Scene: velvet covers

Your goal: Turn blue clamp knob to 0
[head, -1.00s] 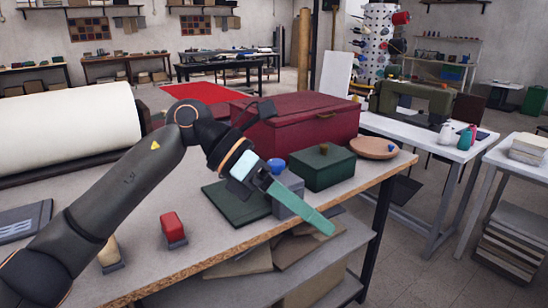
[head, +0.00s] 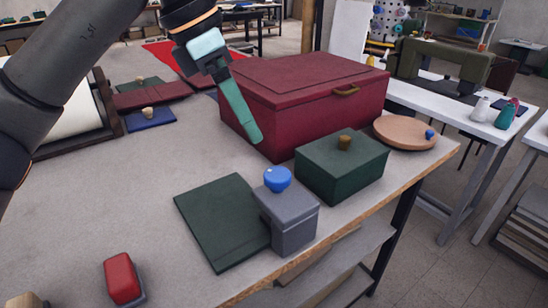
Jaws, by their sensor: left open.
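The blue clamp knob (head: 277,179) is a round blue knob on top of a grey block-shaped clamp (head: 289,222) near the table's front edge. No number or marking on it can be read. My left gripper (head: 252,136) comes in from the upper left, with teal fingers pointing down. It is above and behind the knob, in front of the dark red box, apart from the knob and empty. The fingers overlap in this view, so the gap between them is hidden. My right gripper is not in view.
A dark green cover (head: 222,220) lies left of the clamp. A green box (head: 341,168) with a brass knob stands close on its right, and a large red box (head: 304,90) behind. A red-topped block (head: 122,278) sits at front left. A round wooden board (head: 405,132) lies far right.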

